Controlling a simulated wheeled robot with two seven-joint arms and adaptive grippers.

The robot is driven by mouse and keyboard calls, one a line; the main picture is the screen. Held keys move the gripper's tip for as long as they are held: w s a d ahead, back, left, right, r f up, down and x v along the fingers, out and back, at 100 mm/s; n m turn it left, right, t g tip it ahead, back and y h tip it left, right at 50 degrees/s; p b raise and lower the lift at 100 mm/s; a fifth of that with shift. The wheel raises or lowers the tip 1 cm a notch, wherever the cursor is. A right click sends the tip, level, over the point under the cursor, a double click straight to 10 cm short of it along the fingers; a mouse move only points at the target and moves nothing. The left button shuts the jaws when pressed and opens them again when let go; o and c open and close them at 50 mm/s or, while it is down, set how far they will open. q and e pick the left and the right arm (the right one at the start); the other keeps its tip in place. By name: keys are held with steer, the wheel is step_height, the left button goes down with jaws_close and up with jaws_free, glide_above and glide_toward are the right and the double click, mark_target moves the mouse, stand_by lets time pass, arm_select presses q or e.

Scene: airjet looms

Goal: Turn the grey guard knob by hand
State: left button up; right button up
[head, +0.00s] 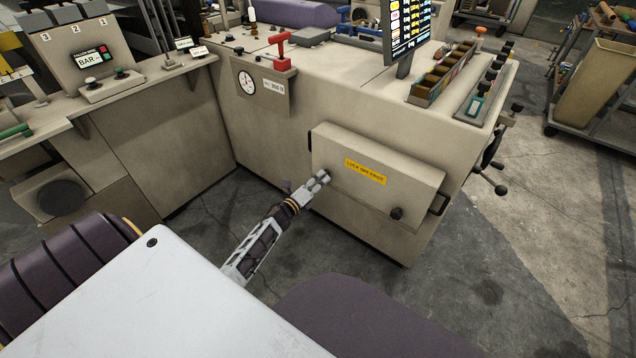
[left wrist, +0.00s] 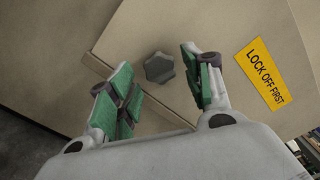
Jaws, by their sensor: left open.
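The grey guard knob (left wrist: 159,67) shows in the left wrist view as a small lobed knob on the beige guard box (left wrist: 225,28), left of the yellow "LOCK OFF FIRST" label (left wrist: 265,74). My left gripper (left wrist: 158,88) is open, with green-padded fingers on either side of the view and the knob showing in the gap between them. Nothing is held. In the head view my left gripper (head: 322,180) is at the left part of the guard box (head: 355,150) and hides the knob there. I cannot tell whether the fingers touch it. My right gripper is not in view.
A dark round knob (head: 397,213) sits at the guard's lower right, with a handle (head: 439,204) at its right edge. A pressure gauge (head: 246,83) and red lever (head: 281,52) are up left. A handwheel (head: 492,150) stands out at right. The floor in front is clear.

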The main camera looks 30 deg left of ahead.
arm_select(q)
steer(key=shift+w, duration=0.15)
steer(key=shift+w+b, duration=0.4)
steer(key=shift+w, duration=0.4)
steer(key=c, duration=0.7)
steer(key=shift+c, duration=0.2)
